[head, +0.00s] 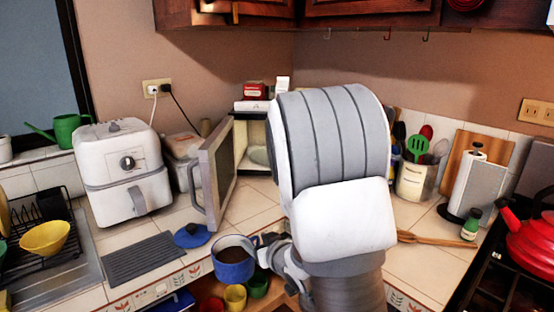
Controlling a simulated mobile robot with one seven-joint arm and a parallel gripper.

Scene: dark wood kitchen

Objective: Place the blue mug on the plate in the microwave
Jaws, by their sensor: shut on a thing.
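The blue mug (234,270) is upright near the counter's front edge, with a dark inside. My gripper (262,246) is at the mug's right side and shut on it. My arm hides part of the fingers. The microwave (256,128) stands in the back corner with its door (214,175) swung open toward the front left. A pale plate (259,156) shows partly inside it. My arm hides the microwave's right part.
An air fryer (122,165) and a dish rack with a yellow bowl (45,238) stand left. A blue lid (192,235) lies below the microwave door. Wooden utensils (435,240), a paper towel roll (477,185) and a red kettle (532,240) are right. Counter before the microwave (252,200) is clear.

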